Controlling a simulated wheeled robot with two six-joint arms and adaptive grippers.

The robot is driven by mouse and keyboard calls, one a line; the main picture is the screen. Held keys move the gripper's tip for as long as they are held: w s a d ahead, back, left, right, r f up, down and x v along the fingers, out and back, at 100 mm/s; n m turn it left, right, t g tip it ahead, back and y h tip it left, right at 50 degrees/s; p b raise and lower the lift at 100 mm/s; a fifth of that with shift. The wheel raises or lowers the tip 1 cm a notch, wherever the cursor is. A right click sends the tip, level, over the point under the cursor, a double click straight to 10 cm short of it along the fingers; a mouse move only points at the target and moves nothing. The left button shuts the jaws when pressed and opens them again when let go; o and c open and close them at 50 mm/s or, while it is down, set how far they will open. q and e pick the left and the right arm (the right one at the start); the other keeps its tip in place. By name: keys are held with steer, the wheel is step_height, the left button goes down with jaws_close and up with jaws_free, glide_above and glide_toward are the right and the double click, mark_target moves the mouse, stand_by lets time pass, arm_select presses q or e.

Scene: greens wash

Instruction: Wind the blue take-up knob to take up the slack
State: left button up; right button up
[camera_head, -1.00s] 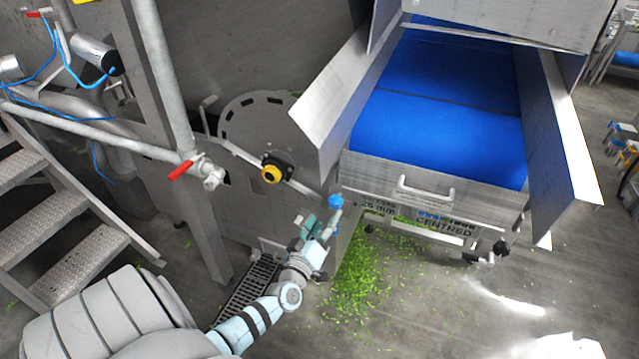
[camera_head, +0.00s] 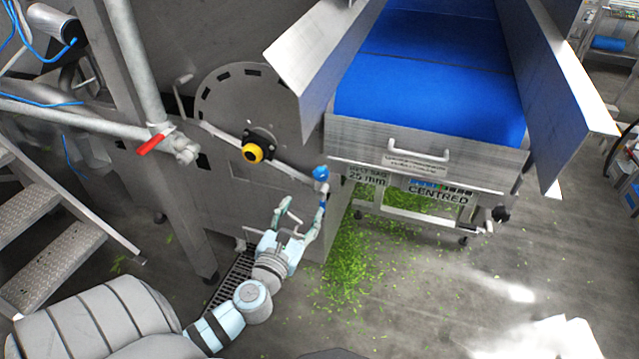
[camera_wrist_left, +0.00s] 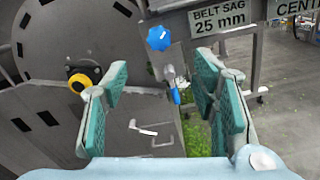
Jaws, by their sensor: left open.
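The blue take-up knob (camera_head: 320,173) sits on the conveyor's near left corner, beside the grey cabinet. It also shows in the left wrist view (camera_wrist_left: 159,39), above and beyond the fingertips. My left gripper (camera_head: 302,206) is open and empty, just below and to the left of the knob and apart from it. In the left wrist view its green-padded fingers (camera_wrist_left: 150,85) are spread, with a small blue-ended fitting (camera_wrist_left: 174,92) seen between them. A sign (camera_wrist_left: 219,17) reads "BELT SAG 25 mm". Another sign (camera_head: 438,195) reads "CENTRED". My right gripper is not in view.
The blue belt (camera_head: 430,100) runs between metal side guards (camera_head: 315,70). A yellow-and-black knob (camera_head: 252,153) is on the cabinet's round disc. A red-handled valve (camera_head: 152,144) and metal steps (camera_head: 45,245) stand left. Green scraps (camera_head: 345,265) litter the floor.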

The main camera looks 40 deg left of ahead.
mark_target(320, 177)
arm_select(q)
steer(key=shift+n, duration=0.4)
steer(key=b+x, duration=0.1)
steer(key=x, duration=1.3)
steer(key=shift+w+a, duration=0.15)
steer(key=shift+w, duration=0.05)
steer(key=c, duration=1.2)
